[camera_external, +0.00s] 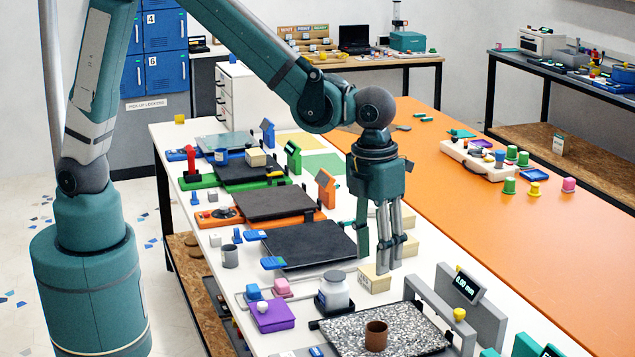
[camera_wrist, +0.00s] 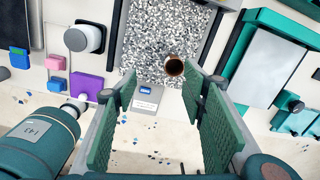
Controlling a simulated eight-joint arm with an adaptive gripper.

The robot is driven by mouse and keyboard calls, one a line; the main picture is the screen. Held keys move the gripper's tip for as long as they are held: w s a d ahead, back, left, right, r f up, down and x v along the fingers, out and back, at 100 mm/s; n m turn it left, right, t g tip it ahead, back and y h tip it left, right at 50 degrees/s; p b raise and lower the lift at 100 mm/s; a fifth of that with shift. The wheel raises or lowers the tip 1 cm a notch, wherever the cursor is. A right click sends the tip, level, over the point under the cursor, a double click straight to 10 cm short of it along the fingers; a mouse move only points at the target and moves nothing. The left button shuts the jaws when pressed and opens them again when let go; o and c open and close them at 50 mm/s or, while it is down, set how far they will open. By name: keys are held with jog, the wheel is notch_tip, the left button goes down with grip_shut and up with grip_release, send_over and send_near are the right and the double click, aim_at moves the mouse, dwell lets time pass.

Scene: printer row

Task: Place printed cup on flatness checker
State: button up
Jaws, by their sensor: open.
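A brown cup (camera_external: 376,335) stands upright on the speckled stone plate of the flatness checker (camera_external: 415,330), under its grey gantry and display. In the wrist view the brown cup (camera_wrist: 174,66) sits on the right front part of the speckled plate (camera_wrist: 150,40), its dark opening facing up. My gripper (camera_external: 376,262) is open and empty, pointing down above the white table, behind and apart from the cup in the external view. In the wrist view my gripper (camera_wrist: 163,95) has its green pads spread, with the cup beyond them.
A white jar (camera_external: 334,291) on a dark base and a purple box (camera_external: 272,314) stand left of the checker. A grey mug (camera_external: 230,256) is farther left. Several printer beds (camera_external: 308,245) line the table behind. The orange surface (camera_external: 510,240) is mostly clear.

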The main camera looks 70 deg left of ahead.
jog(key=s+a+r+n+t, duration=0.1)
jog(key=a+r+n, duration=0.35)
jog(key=a, duration=0.35)
jog(key=s+a+r+n+t, duration=0.1)
jog(key=a+r+n, duration=0.3)
jog(key=a+n, duration=0.3)
jog(key=a+r+n+t, duration=0.1)
jog(key=a+r+n, duration=0.3)
jog(key=a, duration=0.6)
jog(key=s+a+n+t, duration=0.2)
jog(key=s+a+n, duration=0.4)
jog(key=a+n, duration=0.3)
jog(key=s+a+r+n+t, duration=0.1)
jog(key=s+a+n, duration=0.6)
jog(key=a, duration=0.4)
jog(key=shift+s+a+r+n+t, duration=0.2)
jog(key=shift+r+n+t, duration=0.15)
jog(key=shift+n, duration=0.5)
